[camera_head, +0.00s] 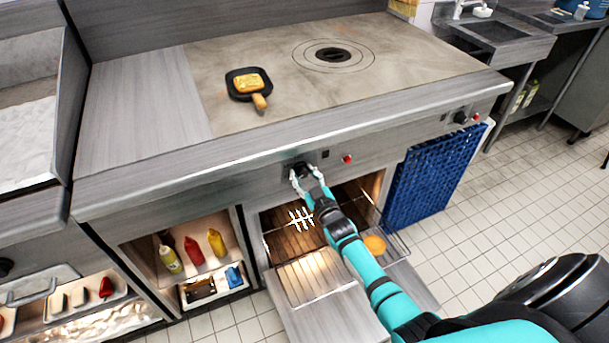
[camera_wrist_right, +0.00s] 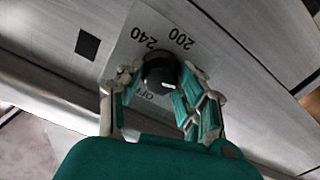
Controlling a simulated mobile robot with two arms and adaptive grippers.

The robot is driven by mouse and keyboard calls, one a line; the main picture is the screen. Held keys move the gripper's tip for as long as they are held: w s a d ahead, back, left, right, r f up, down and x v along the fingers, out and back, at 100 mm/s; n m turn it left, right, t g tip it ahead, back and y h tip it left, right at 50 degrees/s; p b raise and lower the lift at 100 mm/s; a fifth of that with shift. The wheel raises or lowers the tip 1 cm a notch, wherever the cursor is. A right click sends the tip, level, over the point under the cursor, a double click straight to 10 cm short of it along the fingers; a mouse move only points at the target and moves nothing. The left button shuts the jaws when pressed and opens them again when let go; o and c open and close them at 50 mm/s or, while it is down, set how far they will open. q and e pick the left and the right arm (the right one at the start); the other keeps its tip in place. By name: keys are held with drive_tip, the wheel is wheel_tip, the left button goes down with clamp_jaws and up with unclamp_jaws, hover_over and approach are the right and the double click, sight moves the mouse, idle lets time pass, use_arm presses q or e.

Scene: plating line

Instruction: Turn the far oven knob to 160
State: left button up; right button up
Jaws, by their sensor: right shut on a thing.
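A black oven knob (camera_head: 298,168) sits on the steel front panel above the open oven. My right gripper (camera_head: 305,176) is shut on this knob. In the right wrist view the dark round knob (camera_wrist_right: 160,70) is between the two fingers of my right gripper (camera_wrist_right: 157,80). Its dial plate (camera_wrist_right: 128,52) shows 240, 200 and OFF; I cannot read 160, and part of the dial is hidden by the fingers. A small white mark shows on the knob's lower right side. Another knob (camera_head: 461,117) is farther right on the panel. My left gripper is not in view.
The oven door (camera_head: 335,318) hangs open below my arm, with a wire rack (camera_head: 300,277) and an orange round item (camera_head: 375,244). A small black pan (camera_head: 237,92) stands on the cooktop. A blue crate (camera_head: 432,178) stands right of the oven.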

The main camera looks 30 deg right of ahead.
drive_tip(key=shift+w+r+n, duration=0.1)
drive_tip(key=shift+r+n, duration=0.15)
drive_tip(key=shift+n, duration=0.95)
drive_tip(key=o, duration=0.9)
drive_tip(key=shift+c, duration=0.2)
drive_tip(key=shift+o, duration=1.4)
drive_tip(key=shift+f, duration=0.2)
drive_tip(key=shift+s+f, duration=0.1)
drive_tip(key=shift+s, duration=0.4)
drive_tip(key=s, duration=1.1)
drive_tip(key=shift+a, duration=0.4)
